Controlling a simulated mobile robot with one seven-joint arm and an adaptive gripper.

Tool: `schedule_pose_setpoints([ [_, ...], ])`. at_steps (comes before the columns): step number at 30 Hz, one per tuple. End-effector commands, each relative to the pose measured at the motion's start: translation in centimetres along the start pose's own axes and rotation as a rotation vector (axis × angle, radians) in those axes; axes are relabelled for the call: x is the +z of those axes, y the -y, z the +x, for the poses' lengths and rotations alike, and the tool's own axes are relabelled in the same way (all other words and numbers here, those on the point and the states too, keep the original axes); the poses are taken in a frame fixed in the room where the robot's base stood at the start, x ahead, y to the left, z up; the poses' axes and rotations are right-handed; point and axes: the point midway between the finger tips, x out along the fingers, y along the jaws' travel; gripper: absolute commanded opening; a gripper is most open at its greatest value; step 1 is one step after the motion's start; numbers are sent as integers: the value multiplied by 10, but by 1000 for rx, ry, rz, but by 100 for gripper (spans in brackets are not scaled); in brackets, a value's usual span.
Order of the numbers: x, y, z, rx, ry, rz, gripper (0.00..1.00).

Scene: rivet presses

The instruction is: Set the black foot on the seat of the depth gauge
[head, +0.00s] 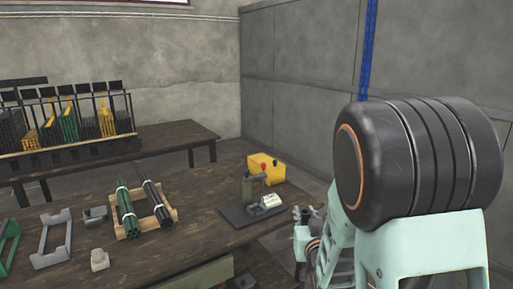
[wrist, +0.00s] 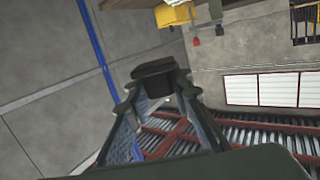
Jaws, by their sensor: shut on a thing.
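My gripper (wrist: 158,104) is shut on the black foot (wrist: 153,72), a dark block between its fingertips in the wrist view. In the head view my gripper (head: 306,214) is small, at the right of the table, partly hidden by my own arm; the foot is too small to tell there. What looks like the depth gauge (head: 247,187) stands near the table's right end, with an upright post on a dark base plate (head: 236,217) and a pale block beside it. My gripper is to its right, apart from it. Its seat is not clear at this size.
A yellow box (head: 264,168) with red and black knobs stands behind the gauge; it also shows in the wrist view (wrist: 172,15). A wooden cradle (head: 129,228) holds dark and green rods. Grey brackets (head: 51,252) lie left. A rack (head: 68,145) stands on the back table.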

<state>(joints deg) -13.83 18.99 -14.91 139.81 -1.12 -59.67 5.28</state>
Motion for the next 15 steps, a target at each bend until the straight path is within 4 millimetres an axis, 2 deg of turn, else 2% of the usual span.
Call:
schedule_pose_setpoints([
  [1, -19, 0, -3, 0, -1, 0, 3],
  [15, -111, 0, -17, -1, 0, 0, 3],
])
